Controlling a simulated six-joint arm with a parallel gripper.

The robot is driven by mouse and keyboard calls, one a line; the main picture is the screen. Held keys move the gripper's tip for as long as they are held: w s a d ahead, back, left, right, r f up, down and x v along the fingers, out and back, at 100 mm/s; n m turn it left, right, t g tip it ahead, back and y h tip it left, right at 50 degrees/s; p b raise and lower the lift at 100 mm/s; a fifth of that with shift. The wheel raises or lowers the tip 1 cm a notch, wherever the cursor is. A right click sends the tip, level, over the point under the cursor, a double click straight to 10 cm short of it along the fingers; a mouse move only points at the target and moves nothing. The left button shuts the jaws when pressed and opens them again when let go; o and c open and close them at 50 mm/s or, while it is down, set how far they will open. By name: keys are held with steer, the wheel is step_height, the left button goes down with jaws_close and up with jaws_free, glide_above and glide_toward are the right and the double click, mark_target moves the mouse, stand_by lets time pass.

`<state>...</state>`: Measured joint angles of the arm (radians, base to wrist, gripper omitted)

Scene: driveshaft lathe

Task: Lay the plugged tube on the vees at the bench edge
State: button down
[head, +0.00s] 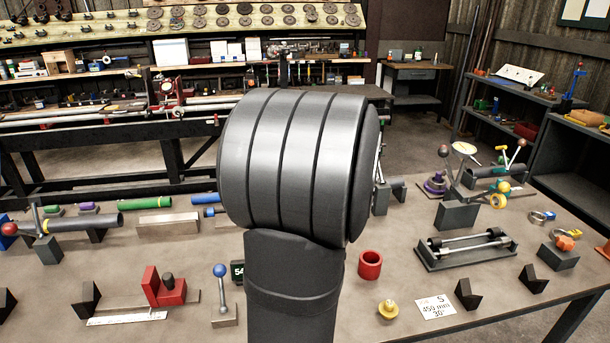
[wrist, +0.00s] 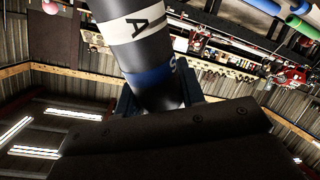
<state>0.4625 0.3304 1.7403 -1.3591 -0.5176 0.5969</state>
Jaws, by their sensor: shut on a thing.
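A dark grey tube (wrist: 150,55) with a white band lettered A and a blue band shows in the wrist view. My gripper (wrist: 160,95) is shut on it, with a dark jaw on either side. The tube slants up out of the top of that view, so its far end and any plug there are out of sight. In the head view my arm hides the gripper and the held tube.
A card (head: 435,305) reading 450 mm and 30° lies on the bench (head: 400,270). A black roller stand (head: 470,250) is behind the right vees. A red block (head: 165,287) and blue-ball lever (head: 221,290) stand left.

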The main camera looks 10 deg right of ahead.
steer(key=s+d+f+n+g, duration=0.1)
steer(key=s+d+f+n, duration=0.1)
steer(key=d, duration=0.7)
steer(key=s+d+f+n+g, duration=0.1)
steer(key=s+d+f+n, duration=0.1)
steer(key=d, duration=0.7)
steer(key=s+d+f+n, duration=0.1)
steer(key=s+d+n, duration=0.15)
steer(key=d, duration=0.65)
steer(key=s+d+f+n, duration=0.2)
steer(key=s+d+f, duration=0.2)
steer(key=s+d, duration=0.5)
steer(key=s+d+f+n+g+h, duration=0.1)
steer(key=s+d+f+n, duration=0.1)
steer(key=s+d+f, duration=0.3)
steer(key=s+d, duration=0.4)
steer(key=s, duration=0.1)
steer(key=shift+d, duration=0.4)
steer(key=shift+s+n, duration=0.1)
steer(key=shift+n, duration=0.15)
steer(key=shift+f, duration=4.8)
